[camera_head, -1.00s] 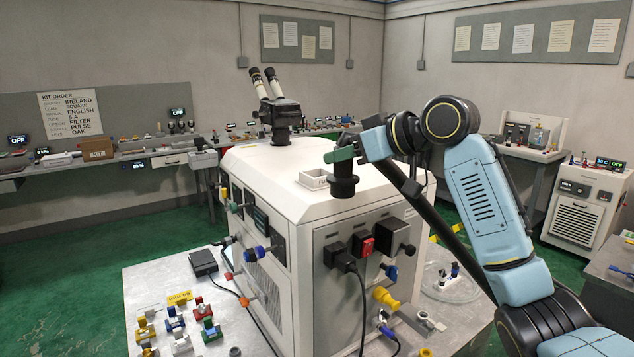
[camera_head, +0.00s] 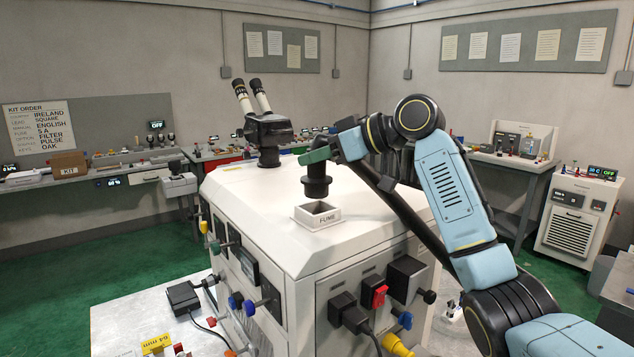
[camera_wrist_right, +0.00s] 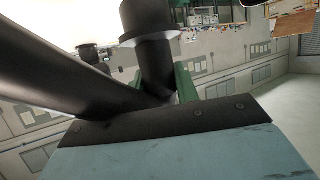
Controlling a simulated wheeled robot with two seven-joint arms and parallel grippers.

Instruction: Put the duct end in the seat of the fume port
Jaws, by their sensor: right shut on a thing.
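The fume port (camera_head: 317,215) is a white square-rimmed seat marked FUME on top of the white machine (camera_head: 262,204). The black duct end (camera_head: 317,180) is a flanged cylinder, upright above the port and seemingly clear of its rim. My right gripper (camera_head: 316,156), with green fingers, is shut on the top of the duct end. In the right wrist view, the duct end (camera_wrist_right: 153,62) stands between the green fingers (camera_wrist_right: 182,82), and a thick black tube crosses at left. My left gripper is not in view.
A microscope (camera_head: 264,128) stands on the machine's top behind the port. Plugs and a red switch (camera_head: 375,292) stick out from the machine's front. A black box (camera_head: 184,297) lies on the table at left. Benches line the back walls.

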